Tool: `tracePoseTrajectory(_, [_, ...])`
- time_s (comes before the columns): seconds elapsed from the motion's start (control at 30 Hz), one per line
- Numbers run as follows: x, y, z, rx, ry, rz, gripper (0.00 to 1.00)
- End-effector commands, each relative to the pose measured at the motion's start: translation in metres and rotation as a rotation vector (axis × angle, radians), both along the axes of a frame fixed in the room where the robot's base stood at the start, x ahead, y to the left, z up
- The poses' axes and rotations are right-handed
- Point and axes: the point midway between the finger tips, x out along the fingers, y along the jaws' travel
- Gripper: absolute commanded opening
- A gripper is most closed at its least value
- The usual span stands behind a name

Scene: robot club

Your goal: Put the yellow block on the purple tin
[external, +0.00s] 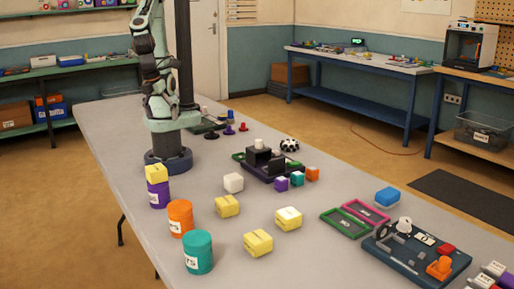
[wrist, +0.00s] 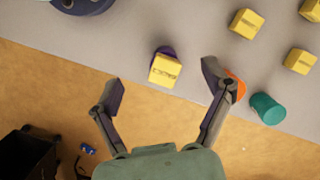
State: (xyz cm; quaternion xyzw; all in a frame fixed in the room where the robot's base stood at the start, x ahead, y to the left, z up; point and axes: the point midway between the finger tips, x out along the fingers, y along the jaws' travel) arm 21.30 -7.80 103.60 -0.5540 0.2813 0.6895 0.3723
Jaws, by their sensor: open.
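A yellow block (external: 156,173) sits on top of the purple tin (external: 158,196) at the table's left edge. In the wrist view the yellow block (wrist: 164,70) covers most of the purple tin (wrist: 166,49), whose rim shows behind it. My gripper (wrist: 162,76) is open and empty, its fingers apart on either side of the block's place in the picture, with no contact visible. I cannot make out my gripper in the external view. Other yellow blocks (external: 227,206), (external: 288,218) and (external: 258,243) lie on the table.
An orange tin (external: 181,219) and a teal tin (external: 198,252) stand near the purple tin along the table edge.

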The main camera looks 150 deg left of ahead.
Motion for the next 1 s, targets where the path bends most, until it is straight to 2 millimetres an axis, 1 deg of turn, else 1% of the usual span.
tracePoseTrajectory(0.03, [-0.01,0.024,0.008,-0.034,-0.033,0.174,0.8])
tracePoseTrajectory(0.1, [-0.028,0.048,0.014,-0.06,-0.077,0.401,0.8])
tracePoseTrajectory(0.2, [-0.053,0.073,0.018,-0.073,-0.141,0.687,0.8])
tracePoseTrajectory(0.3, [-0.072,0.087,0.018,-0.07,-0.192,0.897,0.8])
tracePoseTrajectory(0.4, [-0.083,0.093,0.016,-0.063,-0.223,1.017,0.8])
tracePoseTrajectory(0.53, [-0.087,0.095,0.015,-0.059,-0.235,1.065,0.8])
tracePoseTrajectory(1.0, [-0.087,0.095,0.016,-0.059,-0.234,1.063,0.8])
